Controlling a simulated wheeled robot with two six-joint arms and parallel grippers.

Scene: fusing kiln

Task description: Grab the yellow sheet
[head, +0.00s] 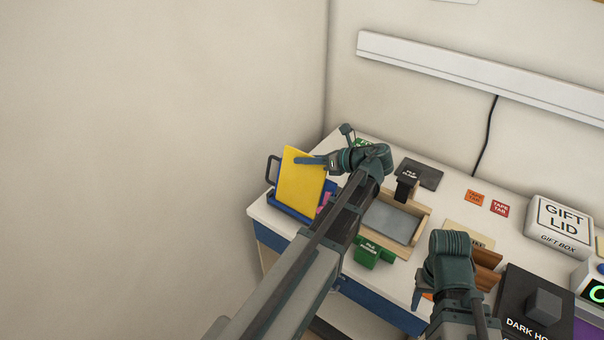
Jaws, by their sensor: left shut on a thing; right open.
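The yellow sheet (299,186) stands tilted at the left end of the white table, over a blue tray (284,208). My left gripper (312,161) reaches in from its right side and is shut on the upper part of the sheet. One finger lies across the sheet's front face. The sheet's lower edge is close to the blue tray, and I cannot tell whether it touches. My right gripper (421,294) is open, low over the front of the table at the right, far from the sheet. Its fingers are mostly hidden by its own wrist.
A wooden tray with a grey plate (388,223) lies mid-table, with green blocks (367,252) in front. A dark panel (418,174) and orange and red tags (475,198) lie behind. A gift box (559,224) and a dark box (520,306) stand right. Walls close off the left and back.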

